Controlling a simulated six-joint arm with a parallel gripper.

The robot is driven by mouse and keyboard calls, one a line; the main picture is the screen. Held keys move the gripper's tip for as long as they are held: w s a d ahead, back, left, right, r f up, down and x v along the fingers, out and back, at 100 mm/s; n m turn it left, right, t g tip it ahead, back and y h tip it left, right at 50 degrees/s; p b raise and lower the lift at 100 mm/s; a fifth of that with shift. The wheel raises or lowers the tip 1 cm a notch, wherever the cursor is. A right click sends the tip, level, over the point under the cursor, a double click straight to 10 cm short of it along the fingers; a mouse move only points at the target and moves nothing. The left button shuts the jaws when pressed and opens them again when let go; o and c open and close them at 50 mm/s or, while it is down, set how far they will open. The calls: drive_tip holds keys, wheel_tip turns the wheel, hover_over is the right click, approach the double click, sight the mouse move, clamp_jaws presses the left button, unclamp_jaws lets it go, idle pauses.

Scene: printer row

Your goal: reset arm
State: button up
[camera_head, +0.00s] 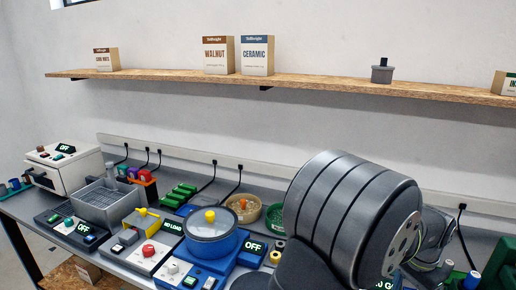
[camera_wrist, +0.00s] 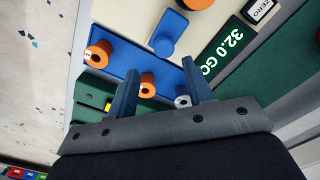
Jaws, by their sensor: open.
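My gripper (camera_wrist: 162,87) shows in the wrist view with its two fingers apart and nothing between them that I can see held. Beyond the fingers lies a blue strip (camera_wrist: 125,55) with orange and grey round pieces; one orange piece (camera_wrist: 147,90) shows between the fingertips, and I cannot tell whether they touch it. In the head view my large grey arm link (camera_head: 350,215) fills the right foreground and hides part of the bench; the gripper's fingers cannot be made out there.
In the head view, a blue pot-like device (camera_head: 212,245), a grey basket (camera_head: 105,200) and a white oven-like box (camera_head: 65,168) crowd the bench.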

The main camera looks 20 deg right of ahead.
wheel_tip(320, 180, up, 12)
drive_tip(key=w+a+r+m, duration=0.1)
drive_tip(key=w+a+m, duration=0.4)
drive_tip(key=a+m, duration=0.2)
drive_tip(key=shift+w+r+m, duration=0.15)
drive_tip(key=shift+r+m, duration=0.2)
drive_tip(key=shift+m, duration=0.65)
drive_tip(key=shift+a, duration=0.15)
drive_tip(key=shift+c, duration=0.5)
